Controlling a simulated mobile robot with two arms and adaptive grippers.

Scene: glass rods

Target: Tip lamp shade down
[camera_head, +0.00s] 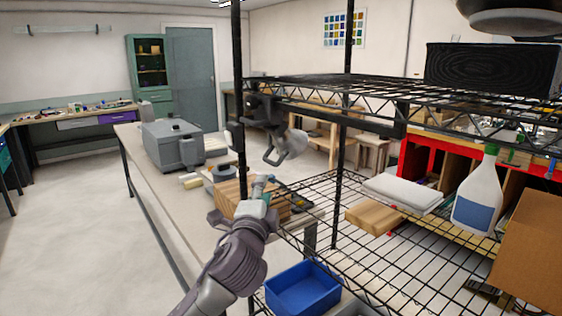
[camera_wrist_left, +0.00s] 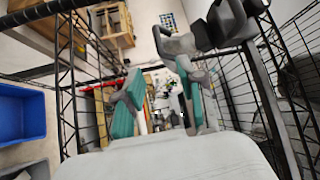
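A black clamp-like fixture (camera_head: 264,110) sits at the corner post of the wire shelf, with a grey rounded part (camera_head: 288,146) hanging from it; this looks like the lamp and its shade. In the left wrist view, a grey curved part (camera_wrist_left: 177,44) and dark cylinders (camera_wrist_left: 228,20) show at the upper right, beyond the right finger. My left gripper (camera_head: 262,188) is below the grey part, apart from it in the head view. Its teal-padded fingers (camera_wrist_left: 160,106) are spread with nothing clearly held between them. My right gripper is not in view.
The wire shelf (camera_head: 400,270) and its black posts stand close around my left arm. A blue bin (camera_head: 303,288) is below right. A spray bottle (camera_head: 478,198), folded white cloth (camera_head: 402,194) and cardboard box (camera_head: 530,240) are on the right. A workbench (camera_head: 150,182) lies behind.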

